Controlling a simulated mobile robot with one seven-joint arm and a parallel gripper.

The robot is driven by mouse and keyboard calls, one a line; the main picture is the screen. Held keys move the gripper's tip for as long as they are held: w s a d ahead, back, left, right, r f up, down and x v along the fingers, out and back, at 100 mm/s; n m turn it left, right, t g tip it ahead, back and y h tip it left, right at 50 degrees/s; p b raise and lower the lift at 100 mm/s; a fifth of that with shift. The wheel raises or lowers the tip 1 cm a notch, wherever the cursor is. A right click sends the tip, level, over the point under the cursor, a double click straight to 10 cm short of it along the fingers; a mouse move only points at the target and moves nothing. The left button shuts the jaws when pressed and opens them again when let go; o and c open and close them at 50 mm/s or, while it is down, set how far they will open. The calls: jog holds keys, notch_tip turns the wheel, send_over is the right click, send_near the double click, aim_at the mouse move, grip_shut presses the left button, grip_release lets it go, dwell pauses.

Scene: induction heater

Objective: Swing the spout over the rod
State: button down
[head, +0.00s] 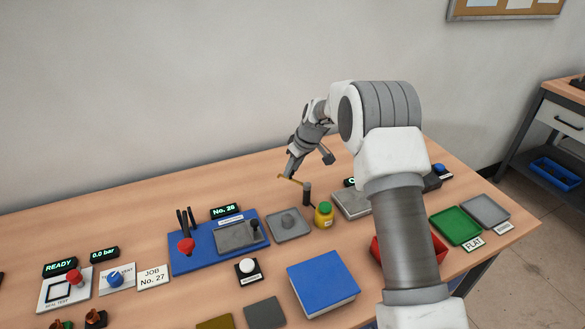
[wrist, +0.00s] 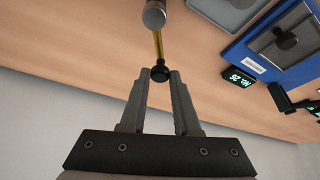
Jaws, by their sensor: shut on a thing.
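The spout is a thin brass-coloured arm (head: 292,180) reaching left from the top of a dark upright post (head: 307,195). In the wrist view the spout (wrist: 158,45) runs from the grey post head (wrist: 154,15) to a black knob (wrist: 160,73) at its free end. My gripper (head: 287,175) is at that free end. In the wrist view its fingers (wrist: 160,75) are closed on the black knob, one on each side. A grey plate with a low round grey piece (head: 289,221) lies in front of the spout. I cannot tell which thing is the rod.
A blue fixture (head: 200,256) with upright black levers and a "No. 26" display (head: 225,211) is at left. A blue box (head: 322,283) is in front. Bare table (head: 130,215) lies behind left.

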dwell(0.9)
jog(key=s+d+n+g, duration=0.1)
jog(key=s+n+g, duration=0.5)
jog(key=n, duration=1.2)
jog(key=shift+s+d, duration=0.4)
jog(key=shift+s, duration=0.15)
jog(key=shift+d, duration=0.1)
jog(key=c, duration=0.6)
grip_release()
jog(key=shift+c, duration=0.2)
jog(key=shift+g, duration=0.3)
